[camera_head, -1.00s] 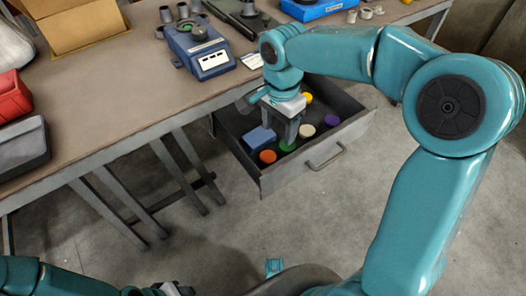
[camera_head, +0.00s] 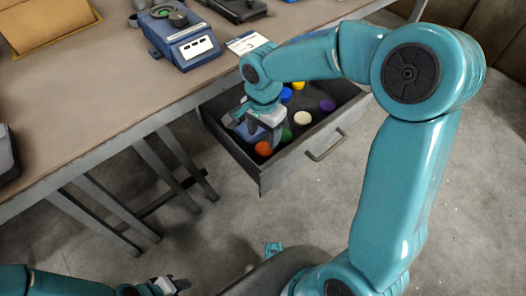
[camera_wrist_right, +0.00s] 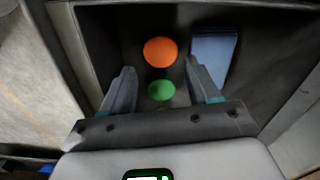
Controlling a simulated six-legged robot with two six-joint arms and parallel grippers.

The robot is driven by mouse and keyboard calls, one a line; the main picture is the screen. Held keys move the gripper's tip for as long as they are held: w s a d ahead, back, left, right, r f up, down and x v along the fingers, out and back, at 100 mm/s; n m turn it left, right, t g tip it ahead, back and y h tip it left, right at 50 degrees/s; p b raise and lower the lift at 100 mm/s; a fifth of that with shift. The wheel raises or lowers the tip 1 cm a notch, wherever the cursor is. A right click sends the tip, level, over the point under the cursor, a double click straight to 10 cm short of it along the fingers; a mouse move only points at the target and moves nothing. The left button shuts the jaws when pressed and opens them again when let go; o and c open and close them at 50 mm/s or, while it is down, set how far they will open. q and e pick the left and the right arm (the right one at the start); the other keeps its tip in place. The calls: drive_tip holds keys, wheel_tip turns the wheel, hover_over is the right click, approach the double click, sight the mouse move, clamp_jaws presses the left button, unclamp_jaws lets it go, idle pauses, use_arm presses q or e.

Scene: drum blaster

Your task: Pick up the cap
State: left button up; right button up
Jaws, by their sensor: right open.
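An open grey drawer (camera_head: 222,145) holds several round caps. The orange cap (camera_head: 263,149) is near its front left and the green cap (camera_head: 287,135) is beside it. Cream (camera_head: 303,118), purple (camera_head: 327,105), yellow (camera_head: 298,85) and blue (camera_head: 286,95) caps lie farther right or back. My right gripper (camera_head: 262,132) is low in the drawer, partly hiding a blue block. In the right wrist view it is open and empty, with the orange cap (camera_wrist_right: 160,52) just beyond its fingertips and the green cap (camera_wrist_right: 161,90) between its fingers. My left gripper (camera_head: 168,286) is at the bottom edge, its jaws unclear.
The blue block (camera_wrist_right: 213,55) lies right of the orange cap in the right wrist view, close to one finger. The drawer walls surround the gripper. A workbench (camera_head: 90,90) above carries a blue device (camera_head: 183,40) and a cardboard box (camera_head: 42,20). Grey floor lies in front.

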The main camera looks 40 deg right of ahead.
sight(264, 150)
wheel_tip(264, 150, down, 6)
drive_tip(key=shift+f+b, duration=0.15)
drive_tip(key=shift+b, duration=0.95)
drive_tip(key=shift+c, duration=0.3)
drive_tip(key=c, duration=0.6)
